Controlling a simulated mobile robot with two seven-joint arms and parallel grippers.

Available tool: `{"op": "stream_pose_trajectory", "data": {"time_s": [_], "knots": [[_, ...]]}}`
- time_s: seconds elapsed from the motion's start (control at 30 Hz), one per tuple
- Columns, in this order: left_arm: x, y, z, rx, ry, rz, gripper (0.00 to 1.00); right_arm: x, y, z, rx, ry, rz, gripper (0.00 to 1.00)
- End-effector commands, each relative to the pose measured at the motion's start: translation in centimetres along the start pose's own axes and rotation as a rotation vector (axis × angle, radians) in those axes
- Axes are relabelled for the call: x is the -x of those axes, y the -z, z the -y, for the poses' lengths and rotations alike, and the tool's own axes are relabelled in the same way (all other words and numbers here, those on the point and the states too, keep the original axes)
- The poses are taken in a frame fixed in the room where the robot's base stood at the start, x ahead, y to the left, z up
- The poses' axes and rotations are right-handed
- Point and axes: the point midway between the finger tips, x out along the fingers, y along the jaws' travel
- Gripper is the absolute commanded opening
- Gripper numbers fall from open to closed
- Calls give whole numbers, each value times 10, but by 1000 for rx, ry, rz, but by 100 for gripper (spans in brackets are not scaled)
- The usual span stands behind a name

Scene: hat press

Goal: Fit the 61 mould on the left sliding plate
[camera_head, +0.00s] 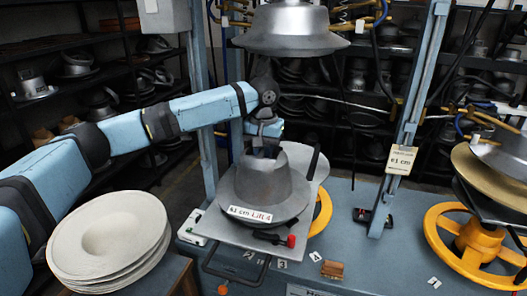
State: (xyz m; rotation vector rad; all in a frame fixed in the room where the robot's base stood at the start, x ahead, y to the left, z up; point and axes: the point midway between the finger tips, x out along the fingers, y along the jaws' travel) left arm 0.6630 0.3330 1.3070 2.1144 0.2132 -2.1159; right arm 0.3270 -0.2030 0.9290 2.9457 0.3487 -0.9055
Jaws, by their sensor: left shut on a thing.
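The grey metal mould (262,184), with a hollow crown and a wide brim, is at the left sliding plate (225,237). A white label on its front starts with "61 cm". It looks upright over the plate; I cannot tell whether its brim rests fully flat or sits slightly above. My left gripper (266,150) comes down from above and is shut on the far upper rim of the mould's crown. The fingertips are partly hidden by the crown wall. My right gripper is out of view.
A metal upper form (290,30) hangs above the mould. A stack of pale hat blanks (108,240) stands at the lower left. A blue upright (408,110) with a "61 cm" tag (401,158) stands to the right. A yellow handwheel (474,240) is at the far right.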

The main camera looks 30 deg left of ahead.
Motion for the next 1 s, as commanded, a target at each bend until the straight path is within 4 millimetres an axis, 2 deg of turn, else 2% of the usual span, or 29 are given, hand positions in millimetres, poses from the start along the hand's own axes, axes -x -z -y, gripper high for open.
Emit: {"op": "stream_pose_trajectory", "data": {"time_s": [0.07,0.1,0.2,0.43,0.57,0.77,1.0], "knots": [[3,1,0,0,-2,-4,0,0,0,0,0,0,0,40],[3,0,0,0,-2,-4,28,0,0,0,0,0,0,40],[2,0,0,0,-2,-3,49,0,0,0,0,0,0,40],[-2,0,0,0,2,3,49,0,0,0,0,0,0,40],[4,0,0,0,1,1,49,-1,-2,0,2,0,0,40],[37,0,-1,0,-2,-3,49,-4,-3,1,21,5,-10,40],[94,0,-1,-1,-3,-4,49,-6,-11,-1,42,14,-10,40]]}}
